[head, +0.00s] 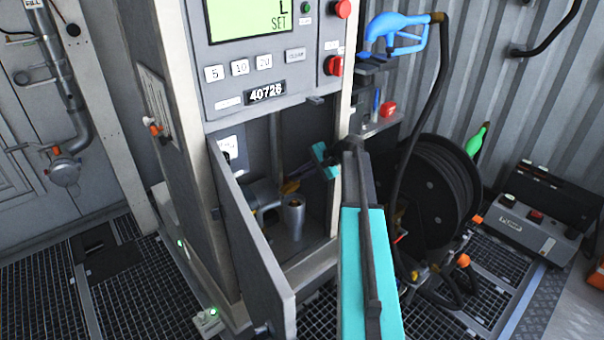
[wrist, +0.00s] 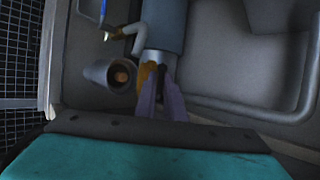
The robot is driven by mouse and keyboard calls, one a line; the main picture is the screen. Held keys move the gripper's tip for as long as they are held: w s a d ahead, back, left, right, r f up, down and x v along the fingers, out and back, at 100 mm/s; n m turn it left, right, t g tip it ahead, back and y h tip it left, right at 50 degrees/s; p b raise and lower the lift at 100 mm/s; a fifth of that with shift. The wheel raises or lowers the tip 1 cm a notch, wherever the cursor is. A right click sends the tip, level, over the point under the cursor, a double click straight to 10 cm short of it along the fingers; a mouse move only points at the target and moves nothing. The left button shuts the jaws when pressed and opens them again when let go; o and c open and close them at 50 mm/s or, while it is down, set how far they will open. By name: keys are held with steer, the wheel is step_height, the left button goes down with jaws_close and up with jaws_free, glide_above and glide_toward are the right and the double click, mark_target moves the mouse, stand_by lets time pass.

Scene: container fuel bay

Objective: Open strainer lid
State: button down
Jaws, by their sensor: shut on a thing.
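The strainer is a grey-blue horizontal cylinder inside the open cabinet, seen in the wrist view (wrist: 165,28) and in the head view (head: 262,193). An ochre lid or lid handle (wrist: 147,76) sits at its end, also small in the head view (head: 289,187). My gripper (wrist: 162,98) has its purple-grey fingers at this ochre part and is shut on it; the fingers hide some of it. In the head view my teal and dark arm reaches into the cabinet from the right, and the fingertips are hard to make out.
A grey upright cup (head: 294,216) with a brass-coloured inside stands close by; it also shows in the wrist view (wrist: 108,76). The cabinet door (head: 240,235) stands open at the left. A hose reel (head: 437,190) and a blue nozzle (head: 395,28) are at the right.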

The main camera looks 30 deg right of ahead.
steer(key=shift+w+r, duration=0.3)
steer(key=shift+w, duration=0.05)
stand_by(0.3)
steer(key=c, duration=1.9)
jaws_free()
steer(key=shift+o, duration=0.2)
